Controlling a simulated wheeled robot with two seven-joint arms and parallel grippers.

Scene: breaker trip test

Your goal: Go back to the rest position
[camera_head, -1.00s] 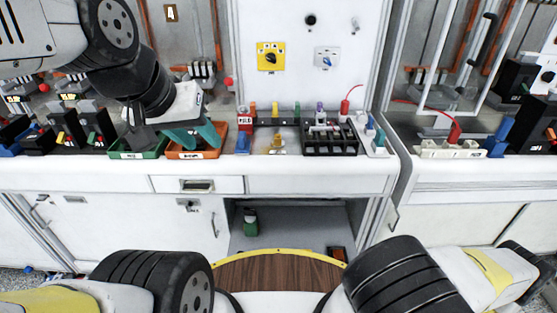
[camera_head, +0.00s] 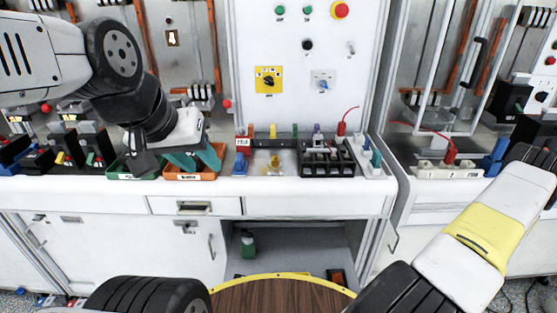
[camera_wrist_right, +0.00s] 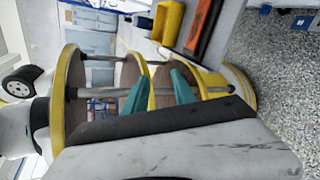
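My left gripper (camera_head: 196,160) is at the workbench in the head view, its teal fingers spread, pointing down over the orange tray (camera_head: 209,175). Nothing shows between the fingers. The green tray (camera_head: 120,174) is beside it on the left, partly hidden by my gripper. My right gripper (camera_wrist_right: 160,92) shows only in the right wrist view, its two teal fingers apart with nothing between them. My right arm extends up toward the right edge of the head view, and its hand is out of that picture.
The bench carries a black-compartment rack (camera_head: 328,162) and several small coloured parts. A panel with a yellow switch (camera_head: 268,80) and a red button (camera_head: 341,11) stands behind. A second bench (camera_head: 470,192) is at the right. An open shelf (camera_head: 295,247) lies below the first bench.

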